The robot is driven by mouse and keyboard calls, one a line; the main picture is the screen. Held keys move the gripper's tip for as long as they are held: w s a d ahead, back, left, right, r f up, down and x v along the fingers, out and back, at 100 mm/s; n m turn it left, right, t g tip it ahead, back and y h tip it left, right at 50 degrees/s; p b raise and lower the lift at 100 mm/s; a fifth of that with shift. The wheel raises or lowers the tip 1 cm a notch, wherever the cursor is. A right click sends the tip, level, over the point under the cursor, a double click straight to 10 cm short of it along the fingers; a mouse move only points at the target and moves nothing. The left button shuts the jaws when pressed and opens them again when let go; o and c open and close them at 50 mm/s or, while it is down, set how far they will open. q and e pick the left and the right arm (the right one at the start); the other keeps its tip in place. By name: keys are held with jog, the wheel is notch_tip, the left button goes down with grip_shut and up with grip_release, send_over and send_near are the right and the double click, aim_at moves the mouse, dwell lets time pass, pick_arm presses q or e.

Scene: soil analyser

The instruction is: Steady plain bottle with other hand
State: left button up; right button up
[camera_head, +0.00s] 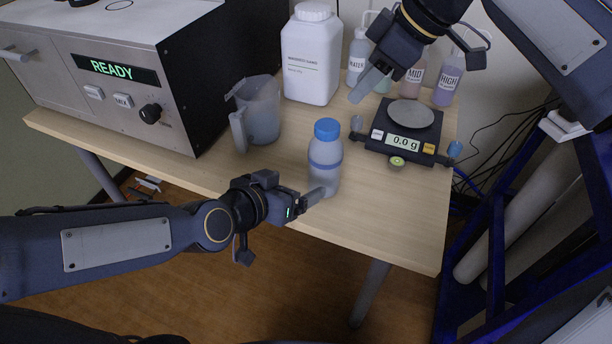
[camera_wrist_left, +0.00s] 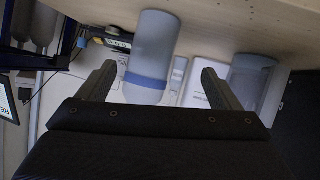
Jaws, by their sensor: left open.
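The plain bottle (camera_head: 324,163) stands upright near the front edge of the table, with a blue cap and a blue band. It also shows upside down in the left wrist view (camera_wrist_left: 153,50), beyond the fingers and between them. My left gripper (camera_head: 312,197) is open, low at the bottle's front left; whether a finger touches it I cannot tell. In the left wrist view its two fingers (camera_wrist_left: 160,80) are spread with nothing held between them. My right gripper (camera_head: 366,80) is above the table behind the scale, apart from the plain bottle; its finger gap is unclear.
A scale (camera_head: 405,140) reading 0.0 g stands right of the bottle. A clear jug (camera_head: 262,118) and a large white bottle (camera_head: 311,60) stand behind left. Labelled squeeze bottles (camera_head: 449,85) line the back. The analyser (camera_head: 180,80) showing READY fills the left. Bare table (camera_head: 390,220) lies at front right.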

aim_at(324, 166)
pick_arm(q)
jog(key=shift+w+d+r+m+t+y, duration=0.15)
jog(key=shift+w+d+m+t, duration=0.2)
jog(key=shift+d, duration=0.3)
jog(key=shift+w+d+r+m+t+y, duration=0.15)
jog(key=shift+w+d+m+t, duration=0.2)
jog(key=shift+d, duration=0.25)
jog(key=shift+w+d+f, duration=0.1)
jog(key=shift+w, duration=0.1)
jog(key=x, duration=0.7)
jog(key=shift+w+d, duration=0.1)
jog(key=shift+w, duration=0.05)
jog(key=c, duration=1.2)
